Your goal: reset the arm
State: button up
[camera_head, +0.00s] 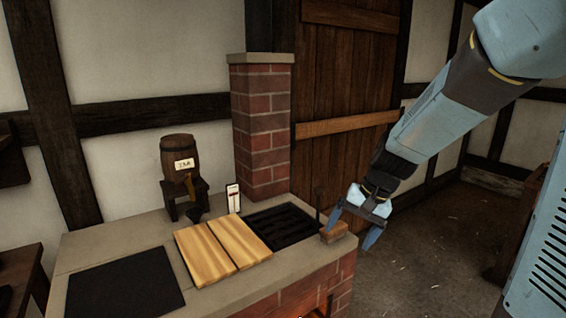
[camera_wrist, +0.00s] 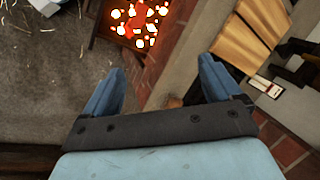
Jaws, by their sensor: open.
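My gripper (camera_head: 352,222) is open, at the right end of the brick counter, close to a small brown block (camera_head: 335,232) with an upright dark handle. In the wrist view my gripper (camera_wrist: 160,88) shows its two blue fingers spread apart with nothing between them but the counter's edge and brickwork beyond. My blue arm reaches down to it from the upper right. I cannot tell whether a finger touches the block.
The counter (camera_head: 215,290) bears a dark grate (camera_head: 285,226), a wooden board (camera_head: 222,250), a black slab (camera_head: 125,284) and a barrel (camera_head: 177,157) on a stand. A brick pillar (camera_head: 262,130) rises behind. Glowing coals (camera_wrist: 138,22) show below the counter. Open floor (camera_head: 430,240) lies to the right.

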jog(key=s+d+r+n+t+h, duration=0.1)
jog(key=s+d+r+t+h, duration=0.1)
jog(key=s+r, duration=0.4)
jog(key=s+d+r+n+t+h, duration=0.2)
jog(key=s+d+r, duration=0.3)
jog(key=s, duration=0.4)
jog(key=shift+d+r+t, duration=0.3)
jog(key=shift+r, duration=0.55)
jog(key=shift+c, duration=0.2)
